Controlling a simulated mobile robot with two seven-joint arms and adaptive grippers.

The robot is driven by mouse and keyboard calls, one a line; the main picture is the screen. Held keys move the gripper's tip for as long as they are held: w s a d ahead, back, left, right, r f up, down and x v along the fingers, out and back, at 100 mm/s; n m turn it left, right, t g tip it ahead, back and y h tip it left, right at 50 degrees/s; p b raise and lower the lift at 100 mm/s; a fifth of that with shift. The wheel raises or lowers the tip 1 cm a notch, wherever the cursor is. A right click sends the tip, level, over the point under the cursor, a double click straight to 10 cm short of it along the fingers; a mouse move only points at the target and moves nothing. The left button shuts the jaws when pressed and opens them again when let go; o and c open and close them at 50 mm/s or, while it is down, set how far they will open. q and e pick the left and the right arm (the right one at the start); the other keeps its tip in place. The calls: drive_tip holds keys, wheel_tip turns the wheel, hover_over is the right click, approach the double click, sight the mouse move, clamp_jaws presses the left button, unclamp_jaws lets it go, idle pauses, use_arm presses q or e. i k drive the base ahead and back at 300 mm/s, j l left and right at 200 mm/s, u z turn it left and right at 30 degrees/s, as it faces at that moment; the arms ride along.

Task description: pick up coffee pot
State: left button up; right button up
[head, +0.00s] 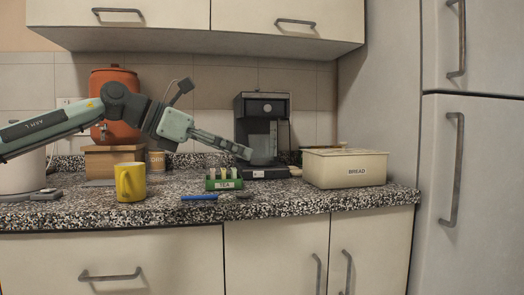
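The black coffee maker (250,108) stands at the back of the speckled counter, against the tiles. The glass coffee pot (265,149) sits in its lower part, above the base. My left arm comes in from the left, and my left gripper (246,153) has its fingertips at the left side of the pot, overlapping it in this view. I cannot tell whether the fingers touch the pot or how far apart they are. My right gripper is not in view.
A yellow mug (130,182), a green tea box (225,180) and a blue-handled utensil (215,197) lie nearer the front edge. A bread box (345,168) stands right of the coffee maker. An orange dispenser (114,85) is behind my arm. Cabinets (290,18) hang above.

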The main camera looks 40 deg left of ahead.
sight(263, 145)
drive_tip(key=i+j, duration=0.9)
drive_tip(key=j, duration=0.15)
